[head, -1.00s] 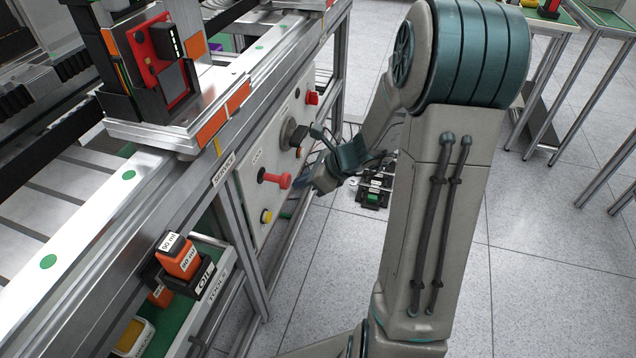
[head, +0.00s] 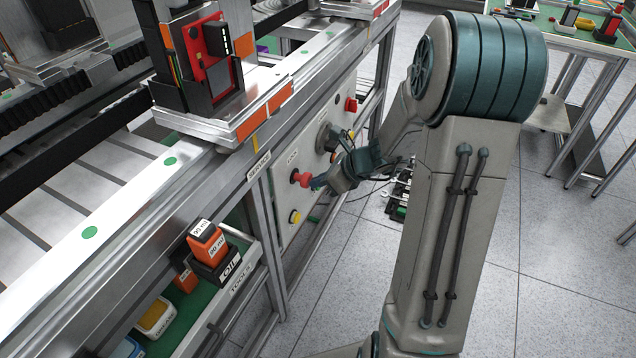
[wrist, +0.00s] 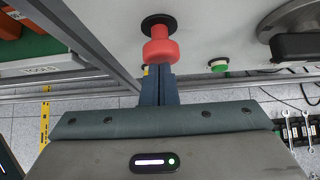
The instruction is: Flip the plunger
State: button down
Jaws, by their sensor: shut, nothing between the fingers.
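The plunger (head: 302,179) is a red knob on a black round base, set in the pale side panel (head: 290,205) under the machine. It also shows at the top centre of the wrist view (wrist: 160,49). My gripper (head: 318,183) is in front of the knob with its blue fingers shut and nothing between them. In the wrist view the closed fingertips (wrist: 158,72) are right at the knob's outer end and look to be touching it. The fingers do not grip around it.
The panel also has a yellow button (head: 295,216), a dark rotary knob (head: 326,137) and a red button (head: 351,104). A metal frame post (head: 270,225) stands left of the plunger. A tools shelf (head: 235,290) holds orange bottles. Open floor (head: 480,270) lies to the right.

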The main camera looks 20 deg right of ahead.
jog(key=shift+w+a+r, duration=0.1)
jog(key=shift+w, duration=0.05)
jog(key=s+d+f+p+v, duration=0.1)
jog(key=f+p+v, duration=0.1)
jog(key=v, duration=1.1)
jog(key=shift+s+d+f+p, duration=0.15)
jog(key=shift+d+p, duration=0.2)
jog(key=shift+p, duration=0.2)
jog(key=s+a+r+n+g+h+p, duration=0.1)
jog(key=s+a+r+n+h+p, duration=0.1)
jog(key=s+r+n+p, duration=0.3)
jog(key=s+a+r+n+g+h+p, duration=0.1)
jog(key=s+a+r+n+p, duration=0.3)
jog(key=r+n, duration=0.7)
jog(key=s+a+r+n+g+h+p, duration=0.1)
jog(key=s+a+r+n+h+p, duration=0.3)
jog(key=s+r+n+p, duration=0.3)
jog(key=r+n+p, duration=0.1)
jog(key=n, duration=0.2)
jog(key=shift+r, duration=0.25)
